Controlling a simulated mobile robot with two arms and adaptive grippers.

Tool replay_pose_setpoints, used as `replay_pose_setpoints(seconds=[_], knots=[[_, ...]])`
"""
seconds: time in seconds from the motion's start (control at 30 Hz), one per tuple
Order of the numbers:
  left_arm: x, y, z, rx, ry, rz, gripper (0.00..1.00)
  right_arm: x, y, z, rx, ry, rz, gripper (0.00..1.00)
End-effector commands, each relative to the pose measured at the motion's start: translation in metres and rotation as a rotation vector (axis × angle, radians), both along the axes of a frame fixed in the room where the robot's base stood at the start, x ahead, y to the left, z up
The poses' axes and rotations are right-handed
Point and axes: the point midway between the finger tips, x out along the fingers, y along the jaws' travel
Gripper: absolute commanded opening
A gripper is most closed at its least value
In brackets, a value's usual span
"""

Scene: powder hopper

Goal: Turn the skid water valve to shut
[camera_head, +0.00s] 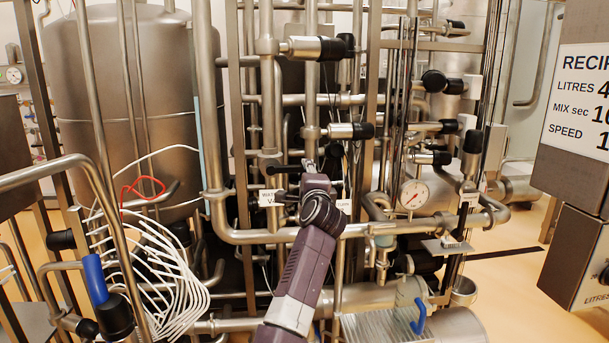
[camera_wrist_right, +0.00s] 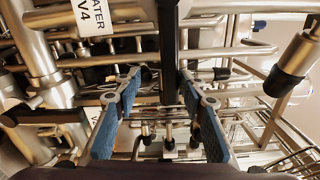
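The skid water valve's white label (camera_head: 271,197) is partly hidden by my right gripper in the head view; the wrist view shows the tag (camera_wrist_right: 92,14) reading "ATER V4". A black lever handle (camera_head: 284,169) sits just above and left of my right gripper (camera_head: 312,166) in the head view. In the wrist view a black bar (camera_wrist_right: 168,45), likely the valve handle, runs down between the spread blue-padded fingers of my right gripper (camera_wrist_right: 159,85). Gaps show between the bar and both fingers. Whether the bar lies fully within their reach I cannot tell. My left gripper is out of view.
Steel pipes (camera_head: 232,150) and uprights crowd around the right gripper. A pressure gauge (camera_head: 413,195) is to the right. A large tank (camera_head: 130,100) stands at the left with white cables (camera_head: 165,265) before it. A recipe panel (camera_head: 582,110) is at far right.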

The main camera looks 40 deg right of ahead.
Motion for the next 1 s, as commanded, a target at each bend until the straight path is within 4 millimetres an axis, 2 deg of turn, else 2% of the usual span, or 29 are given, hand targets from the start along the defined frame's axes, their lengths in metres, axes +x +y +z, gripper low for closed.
replay_pose_setpoints(seconds=[0.03, 0.2, 0.4, 1.0], knots=[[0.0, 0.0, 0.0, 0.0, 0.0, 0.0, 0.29, -0.007, 0.005, -0.005, 0.005, 0.007, 0.001, 0.33], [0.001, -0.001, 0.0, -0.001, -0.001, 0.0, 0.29, -0.025, 0.018, -0.005, 0.006, 0.008, 0.001, 0.33], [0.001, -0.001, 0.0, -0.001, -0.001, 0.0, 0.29, -0.04, 0.029, -0.004, 0.004, 0.006, 0.002, 0.33], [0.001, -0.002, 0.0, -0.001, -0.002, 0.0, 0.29, -0.044, 0.032, -0.002, 0.003, 0.004, 0.003, 0.33]])
